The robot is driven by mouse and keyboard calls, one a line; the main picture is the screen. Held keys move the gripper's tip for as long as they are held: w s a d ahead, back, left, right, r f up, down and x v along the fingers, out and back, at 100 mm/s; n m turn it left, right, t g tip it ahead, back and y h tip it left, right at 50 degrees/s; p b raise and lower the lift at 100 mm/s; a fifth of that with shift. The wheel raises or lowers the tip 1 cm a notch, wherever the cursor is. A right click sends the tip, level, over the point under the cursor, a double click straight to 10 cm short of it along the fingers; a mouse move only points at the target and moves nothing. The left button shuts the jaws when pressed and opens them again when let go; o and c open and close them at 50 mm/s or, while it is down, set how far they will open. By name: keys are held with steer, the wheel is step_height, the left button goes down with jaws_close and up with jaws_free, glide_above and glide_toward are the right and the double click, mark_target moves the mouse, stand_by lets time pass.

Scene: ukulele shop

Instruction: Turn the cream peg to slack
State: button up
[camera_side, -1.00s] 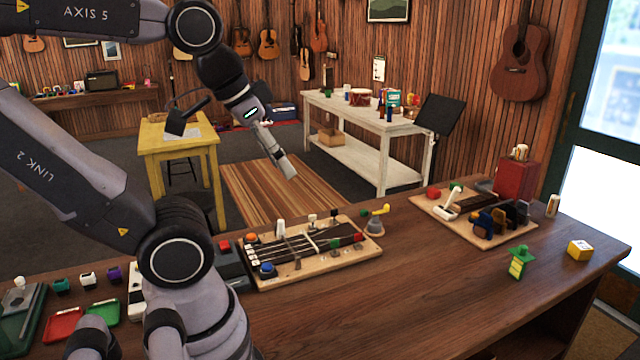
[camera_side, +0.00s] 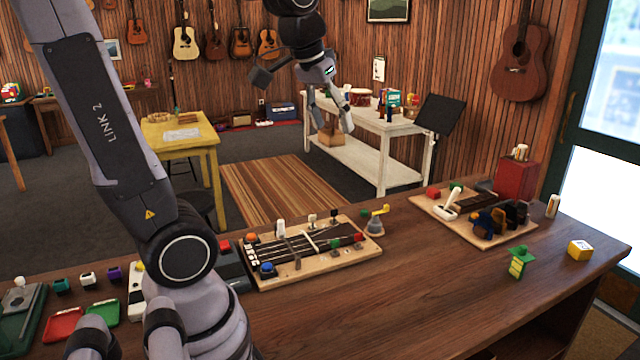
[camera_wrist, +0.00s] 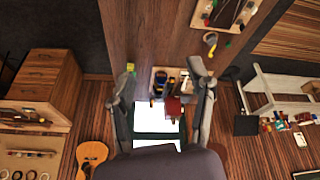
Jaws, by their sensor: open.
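A wooden board (camera_side: 345,262) with a strung dark fretboard lies on the workbench, with pegs along its edges. A pale, cream or white peg (camera_side: 280,229) stands upright at its back edge. Another pale-topped peg (camera_side: 312,219) stands to its right; I cannot tell for sure which is the cream one. The board also shows at the top right of the wrist view (camera_wrist: 246,14), partly cut off, its peg colours too small to tell. My gripper (camera_side: 333,118) is open and empty, high above and well away from the board. Its two fingers also show in the wrist view (camera_wrist: 158,76).
A second board (camera_side: 458,222) with a white lever and dark pieces lies to the right. Beside it are a red box (camera_side: 515,179), a green-and-yellow figure (camera_side: 518,262) and a yellow block (camera_side: 580,250). A white table (camera_side: 350,168) stands behind.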

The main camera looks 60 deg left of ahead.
steer(key=w+a+f+n+g, duration=0.1)
steer(key=w+a+f+n, duration=0.15)
steer(key=w+a, duration=0.55)
steer(key=n+g, duration=0.3)
steer(key=n, duration=0.8)
glide_above(312, 215)
step_height(312, 215, down, 24)
steer(key=shift+h, duration=0.4)
step_height(312, 215, down, 12)
steer(key=shift+w+a+r, duration=0.1)
steer(key=shift+r, duration=0.1)
steer(key=shift+f, duration=0.75)
steer(key=shift+c, duration=0.2)
jaws_close()
